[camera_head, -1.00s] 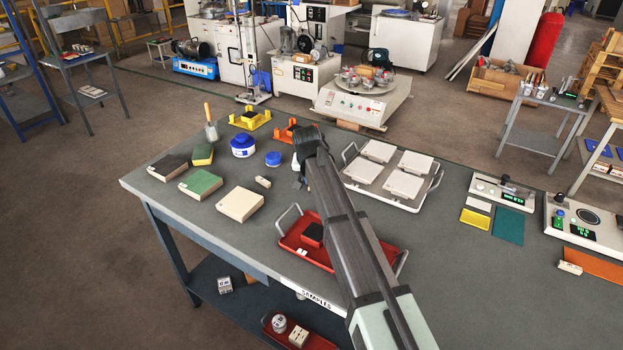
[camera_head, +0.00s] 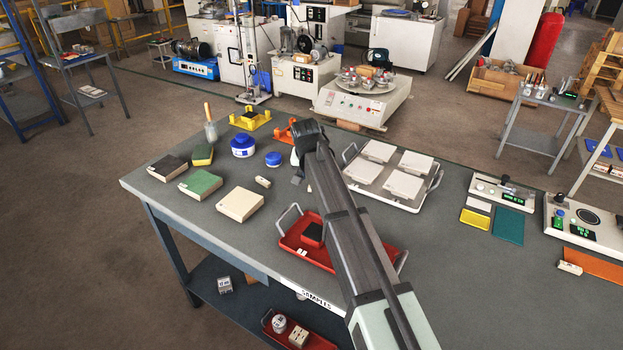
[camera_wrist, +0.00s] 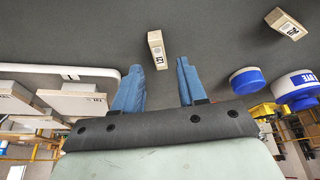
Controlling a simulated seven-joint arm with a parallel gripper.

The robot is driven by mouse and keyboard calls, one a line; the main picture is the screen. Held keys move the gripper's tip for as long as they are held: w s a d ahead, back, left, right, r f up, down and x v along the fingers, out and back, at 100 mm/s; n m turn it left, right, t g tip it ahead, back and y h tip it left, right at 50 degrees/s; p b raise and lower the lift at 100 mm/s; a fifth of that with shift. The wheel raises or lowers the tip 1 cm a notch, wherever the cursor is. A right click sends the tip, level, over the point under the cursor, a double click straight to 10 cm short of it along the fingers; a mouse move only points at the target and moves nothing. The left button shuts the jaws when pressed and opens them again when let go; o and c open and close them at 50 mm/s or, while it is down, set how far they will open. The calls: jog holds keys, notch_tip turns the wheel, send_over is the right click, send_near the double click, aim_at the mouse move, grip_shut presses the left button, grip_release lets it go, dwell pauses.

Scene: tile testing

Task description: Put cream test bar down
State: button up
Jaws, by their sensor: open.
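A cream test bar (camera_wrist: 157,50) with a dark number label is on the grey table in the wrist view. It shows between my two blue fingertips, with a gap on each side. My gripper (camera_wrist: 157,66) is open and holds nothing. A second small cream bar (camera_head: 263,182) lies to the left of my gripper; one with a number label also shows at the upper right of the wrist view (camera_wrist: 287,24).
The white tray (camera_head: 436,183) with several pale tiles is right of my gripper. The red tray (camera_head: 290,240) is in front. A small blue-lidded jar (camera_head: 273,159), a larger one (camera_head: 243,146) and an orange holder (camera_head: 283,136) are nearby.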

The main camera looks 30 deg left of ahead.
jog(key=v, duration=0.8)
jog(key=shift+o, duration=0.5)
jog(key=shift+s+d+r, duration=0.1)
jog(key=shift+s+r, duration=0.05)
jog(key=shift+r, duration=0.4)
jog(key=f, duration=0.5)
jog(key=shift+a+f, duration=0.2)
jog(key=shift+a, duration=0.15)
jog(key=shift+d+x, duration=0.15)
jog(key=shift+x, duration=1.45)
jog(key=shift+d+x, duration=0.15)
jog(key=shift+x, duration=1.45)
jog(key=shift+d, duration=0.1)
